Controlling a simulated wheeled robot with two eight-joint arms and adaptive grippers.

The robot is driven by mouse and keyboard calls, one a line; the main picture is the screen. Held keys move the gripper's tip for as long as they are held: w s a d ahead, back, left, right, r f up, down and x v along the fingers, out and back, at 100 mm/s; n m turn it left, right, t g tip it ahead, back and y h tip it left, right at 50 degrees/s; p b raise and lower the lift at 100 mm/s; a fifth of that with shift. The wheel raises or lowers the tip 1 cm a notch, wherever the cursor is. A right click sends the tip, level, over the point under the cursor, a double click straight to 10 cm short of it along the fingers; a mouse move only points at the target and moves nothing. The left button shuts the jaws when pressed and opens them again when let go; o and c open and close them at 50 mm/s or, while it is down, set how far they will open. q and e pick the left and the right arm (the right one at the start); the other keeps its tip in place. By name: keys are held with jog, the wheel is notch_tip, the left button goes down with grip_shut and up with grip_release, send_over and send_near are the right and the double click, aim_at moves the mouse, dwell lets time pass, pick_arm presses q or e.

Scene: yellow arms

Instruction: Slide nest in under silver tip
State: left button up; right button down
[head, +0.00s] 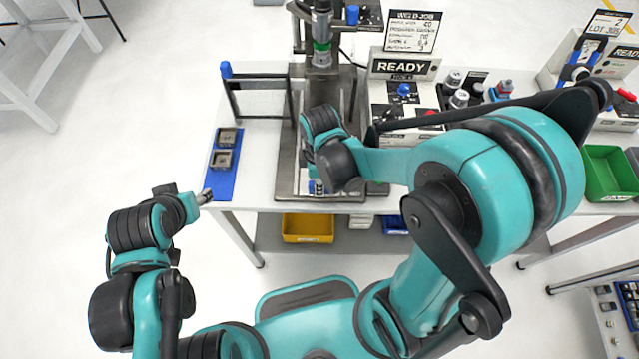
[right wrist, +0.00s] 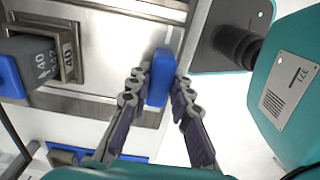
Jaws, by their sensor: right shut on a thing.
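My right gripper (right wrist: 158,85) is shut on a blue block-shaped handle (right wrist: 160,72) at the front of the metal slide; one finger lies on each side. The metal nest (right wrist: 67,58) shows at the left of the right wrist view, with a grey piece with lettering in or over its square frame. In the head view my right wrist hides most of the nest. The silver tip (head: 322,60) hangs below a green collar at the back of the press, apart from my right gripper (head: 318,187). My left gripper (head: 204,197) hangs off the table's front left; its fingers are unclear.
A blue mat (head: 219,186) with two grey square parts lies left of the press. A READY panel (head: 402,67) and controls stand right of the press. A yellow bin (head: 308,228) sits on the lower shelf.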

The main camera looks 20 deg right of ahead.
jog(key=w+d, duration=0.1)
jog(key=w, duration=0.5)
jog(key=w+d, duration=0.2)
jog(key=w, duration=0.4)
jog(key=w+d+b, duration=0.1)
jog(key=w+d, duration=0.1)
jog(key=w, duration=0.4)
jog(key=shift+d, duration=0.1)
jog(key=shift+w, duration=0.15)
jog(key=shift+d, duration=0.1)
jog(key=c, duration=1.6)
grip_release()
jog(key=shift+r, duration=0.1)
jog(key=shift+o, duration=1.2)
jog(key=shift+w, duration=0.15)
jog(key=shift+r, duration=0.2)
notch_tip(320, 180, up, 11)
jog(key=shift+r, duration=0.2)
